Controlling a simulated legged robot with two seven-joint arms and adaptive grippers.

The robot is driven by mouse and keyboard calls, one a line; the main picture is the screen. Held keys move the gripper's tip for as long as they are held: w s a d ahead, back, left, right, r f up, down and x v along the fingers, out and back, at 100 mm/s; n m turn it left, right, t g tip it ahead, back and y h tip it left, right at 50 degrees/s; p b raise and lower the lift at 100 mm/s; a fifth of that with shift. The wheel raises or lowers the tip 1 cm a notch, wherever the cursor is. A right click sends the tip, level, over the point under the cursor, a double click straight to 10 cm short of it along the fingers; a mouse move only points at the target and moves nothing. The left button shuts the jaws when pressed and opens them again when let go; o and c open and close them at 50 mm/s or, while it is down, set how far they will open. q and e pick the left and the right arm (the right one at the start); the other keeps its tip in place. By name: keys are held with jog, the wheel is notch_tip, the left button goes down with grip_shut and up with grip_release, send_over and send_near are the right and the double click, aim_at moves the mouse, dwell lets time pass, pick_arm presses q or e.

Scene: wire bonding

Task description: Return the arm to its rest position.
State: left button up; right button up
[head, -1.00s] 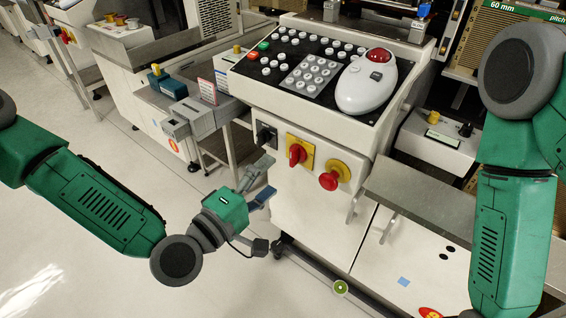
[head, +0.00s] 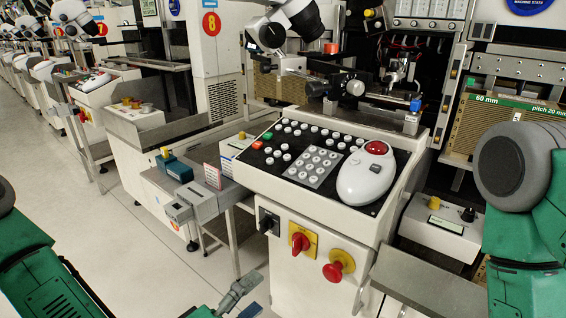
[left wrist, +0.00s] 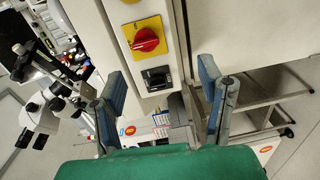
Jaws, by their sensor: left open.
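My left gripper (head: 243,298) is at the bottom edge of the head view, in front of the machine's white cabinet and below its red switches. In the left wrist view its two blue-grey fingers (left wrist: 165,105) stand wide apart with nothing between them. My left arm (head: 45,275) comes in at the lower left, and its lower part is cut off by the frame. My right arm (head: 520,210) hangs at the right edge; its gripper is out of view.
The control panel (head: 316,160) holds buttons and a white mouse (head: 365,178). A red rotary switch (head: 300,242) and a red knob (head: 333,271) stick out from the cabinet front. A metal shelf (head: 425,285) juts out at the right. The floor (head: 100,225) at left is clear.

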pick_arm(q)
jog(key=s+a+f+m+g+y+p, duration=0.25)
jog(key=s+f+m+g, duration=0.45)
jog(key=s+f, duration=0.4)
jog(key=s+a+f+m+g+y+p, duration=0.1)
jog(key=s+a+m+g+y, duration=0.1)
jog(key=a, duration=0.7)
jog(key=s+a+f+m+g+y+p, duration=0.2)
jog(key=s+a+g+y, duration=0.2)
jog(key=a, duration=0.5)
jog(key=s+y, duration=0.2)
jog(key=s, duration=0.1)
jog(key=shift+a+f+p, duration=0.2)
jog(key=shift+a+p, duration=0.1)
jog(key=shift+d, duration=0.1)
